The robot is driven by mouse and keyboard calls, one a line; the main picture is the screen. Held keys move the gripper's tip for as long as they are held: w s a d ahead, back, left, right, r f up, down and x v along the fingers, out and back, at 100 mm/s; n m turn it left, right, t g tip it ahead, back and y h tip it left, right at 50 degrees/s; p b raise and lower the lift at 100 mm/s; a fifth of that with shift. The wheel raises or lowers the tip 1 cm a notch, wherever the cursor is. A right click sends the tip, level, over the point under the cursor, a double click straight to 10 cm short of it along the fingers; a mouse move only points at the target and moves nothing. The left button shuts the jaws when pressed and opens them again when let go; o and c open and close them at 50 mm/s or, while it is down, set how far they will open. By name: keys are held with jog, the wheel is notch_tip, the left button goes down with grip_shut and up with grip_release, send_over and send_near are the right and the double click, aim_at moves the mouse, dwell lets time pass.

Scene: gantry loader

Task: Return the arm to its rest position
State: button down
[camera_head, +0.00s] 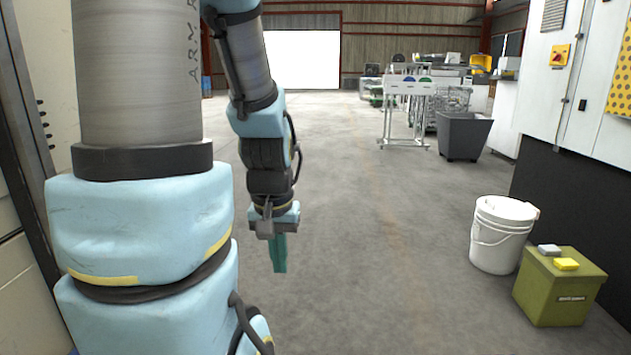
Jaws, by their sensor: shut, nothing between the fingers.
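My arm, light blue and grey, fills the left side of the head view. Its far part hangs down, and my gripper (279,268) points at the floor with its teal fingers together. The gripper is shut and empty, in the air over bare grey floor. Nothing touches it. The near arm links hide what lies behind them on the left.
A dark bin (462,137) and a white rack (408,88) stand farther back. The middle floor is clear.

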notch_tip(320, 180, up, 20)
jog(key=p, duration=1.7)
jog(key=shift+f, duration=0.25)
